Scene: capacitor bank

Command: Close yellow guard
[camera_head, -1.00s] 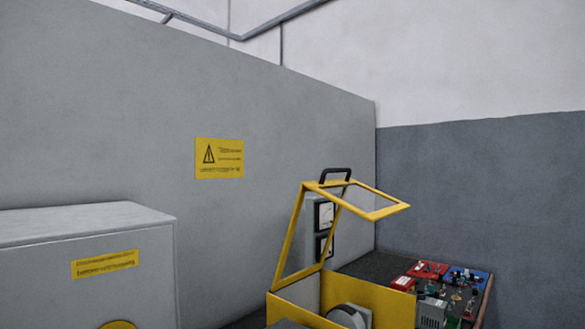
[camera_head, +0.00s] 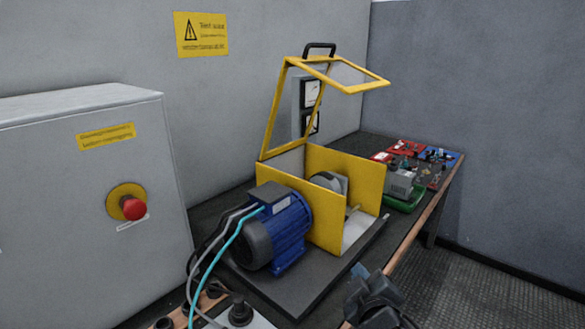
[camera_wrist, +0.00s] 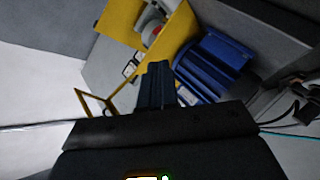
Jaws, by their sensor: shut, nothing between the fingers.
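The yellow guard (camera_head: 266,128) is a frame with clear panes and a black handle (camera_head: 319,48) on top. It stands raised, tilted up above the yellow side plates (camera_head: 345,180) of the machine. In the wrist view its frame (camera_wrist: 101,106) shows at the left, and a yellow plate (camera_wrist: 122,22) at the top. My gripper (camera_wrist: 157,68) is shut and empty, in front of the blue motor and plates in that view. In the head view a dark part of my arm (camera_head: 372,298) shows at the bottom, apart from the guard and below the machine's base.
A blue motor (camera_head: 275,230) with cables sits left of the yellow plates on a dark base. A grey cabinet with a red button (camera_head: 134,208) stands at left. Circuit boards and a green tray (camera_head: 405,200) lie on the bench at right. The floor (camera_head: 480,265) at right is clear.

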